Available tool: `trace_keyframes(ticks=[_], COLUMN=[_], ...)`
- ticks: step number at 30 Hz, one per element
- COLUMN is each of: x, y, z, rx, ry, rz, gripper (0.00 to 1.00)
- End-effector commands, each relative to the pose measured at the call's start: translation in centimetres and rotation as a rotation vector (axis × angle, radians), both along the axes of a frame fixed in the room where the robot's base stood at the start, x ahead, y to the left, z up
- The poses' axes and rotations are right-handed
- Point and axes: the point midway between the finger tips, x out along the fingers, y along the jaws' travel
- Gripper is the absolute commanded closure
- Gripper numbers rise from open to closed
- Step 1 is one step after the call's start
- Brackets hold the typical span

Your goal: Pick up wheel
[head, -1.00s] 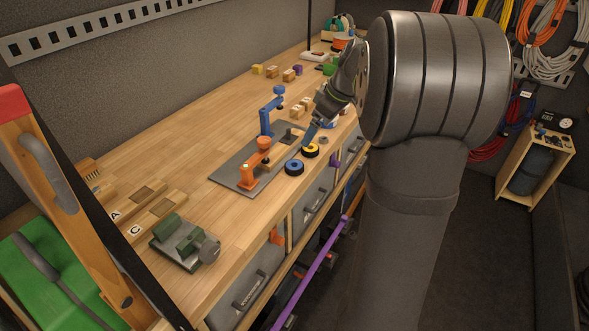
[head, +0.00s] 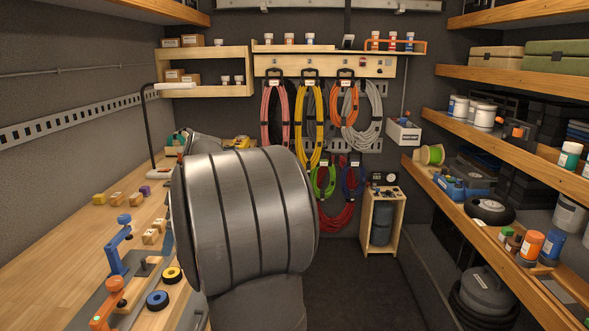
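A black wheel-like ring with a pale hub (head: 489,209) lies on the middle right-hand shelf in the head view. My large grey arm link fills the middle of the view. Only a bluish sliver of what looks like my gripper (head: 168,238) shows at its left edge, above the yellow disc. The fingertips are hidden, and I cannot tell what lies between them.
The workbench (head: 60,262) carries a blue and an orange clamp-like post (head: 118,245) and small wooden blocks. Right-hand shelves hold a blue tool case (head: 466,186), a green spool (head: 432,154), bottles and jars. Coiled cords (head: 309,120) hang on the back wall. The floor between is clear.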

Motion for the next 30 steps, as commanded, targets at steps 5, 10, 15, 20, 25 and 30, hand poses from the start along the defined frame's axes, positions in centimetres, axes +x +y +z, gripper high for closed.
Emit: trace_keyframes(ticks=[5, 10, 15, 20, 25, 30], x=[0.0, 0.0, 0.0, 0.0, -0.1, -0.6], y=[0.0, 0.0, 0.0, 0.0, 1.1, 4.3], z=[0.0, 0.0, 0.0, 0.0, -0.6, -2.3], rx=[0.000, 0.000, 0.000, 0.000, -0.033, -0.144], ry=[0.000, 0.000, 0.000, 0.000, 0.018, 0.057], rz=[0.000, 0.000, 0.000, 0.000, -0.033, -0.169], gripper=[0.00, 0.00, 0.23, 0.23, 0.23, 0.23])
